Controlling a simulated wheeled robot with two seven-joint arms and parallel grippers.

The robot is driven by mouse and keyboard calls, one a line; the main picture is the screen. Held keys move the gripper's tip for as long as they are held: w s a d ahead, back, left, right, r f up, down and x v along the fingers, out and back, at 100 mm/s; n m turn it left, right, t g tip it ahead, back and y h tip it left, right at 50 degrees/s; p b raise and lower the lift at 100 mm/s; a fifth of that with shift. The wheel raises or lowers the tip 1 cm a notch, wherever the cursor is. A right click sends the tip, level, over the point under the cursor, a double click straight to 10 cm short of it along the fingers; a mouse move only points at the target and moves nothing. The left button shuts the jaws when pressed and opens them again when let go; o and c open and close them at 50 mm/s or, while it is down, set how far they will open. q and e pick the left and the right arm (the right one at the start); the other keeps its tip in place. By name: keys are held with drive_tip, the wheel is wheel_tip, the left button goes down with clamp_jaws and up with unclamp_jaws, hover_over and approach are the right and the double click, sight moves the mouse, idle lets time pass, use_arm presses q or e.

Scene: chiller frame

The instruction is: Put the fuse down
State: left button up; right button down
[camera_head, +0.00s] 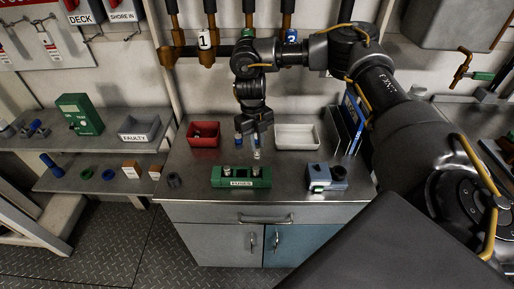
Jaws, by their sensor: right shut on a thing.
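My right gripper (254,146) reaches down from the arm above the steel cabinet top. It is shut on a small pale fuse (257,155), which hangs below the fingertips. The fuse is above and behind the green fuse block (241,183) labelled FUSES, near its right half. The block has small metallic parts on top; whether these are fuses or clips is too small to tell. The gripper is between a red tray (204,141) on the left and a white tray (297,146) on the right. My left gripper is not in view.
A blue-grey device (327,177) stands at the right of the cabinet top (205,170). Blue folders (354,117) stand behind it. A grey bin (139,137) labelled FAULTY sits on the left shelf, right of a green box (80,115). Copper pipes (208,50) run behind my arm.

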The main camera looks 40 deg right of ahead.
sight(257, 149)
drive_tip(key=shift+w+d+f, duration=0.5)
drive_tip(key=shift+f, duration=0.3)
drive_tip(key=shift+w+d+f, duration=0.15)
drive_tip(key=shift+f, duration=1.6)
drive_tip(key=shift+f, duration=0.1)
drive_tip(key=c, duration=1.3)
unclamp_jaws()
wheel_tip(257, 149, up, 8)
drive_tip(key=shift+w, duration=0.45)
